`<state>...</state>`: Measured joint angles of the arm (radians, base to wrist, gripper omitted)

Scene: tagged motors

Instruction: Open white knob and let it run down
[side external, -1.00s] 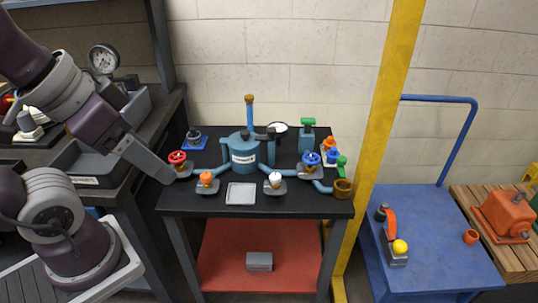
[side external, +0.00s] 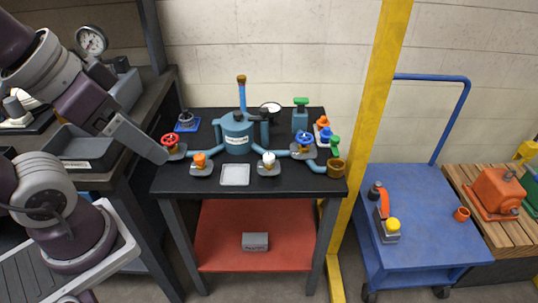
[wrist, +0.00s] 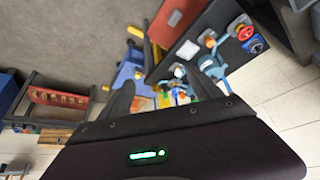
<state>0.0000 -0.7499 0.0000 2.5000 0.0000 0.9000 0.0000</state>
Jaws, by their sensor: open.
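The white knob (side external: 268,158) tops a small valve on a grey plate at the front right of the black bench top (side external: 200,188). A blue pipe links it to the blue tank (side external: 237,133). In the wrist view, the white knob (wrist: 179,71) shows ahead, between and beyond the fingers. My gripper (side external: 163,157) is open and empty at the bench's left edge, near the red handwheel in the picture and well left of the white knob. Both fingers of my gripper (wrist: 160,82) show apart in the wrist view.
An orange knob (side external: 200,160), a red handwheel (side external: 170,141) and a blue handwheel (side external: 304,138) stand around the tank. A grey square tray (side external: 235,175) lies between the orange and white knobs. A yellow post (side external: 366,110) rises right of the bench, beside a blue cart (side external: 435,200).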

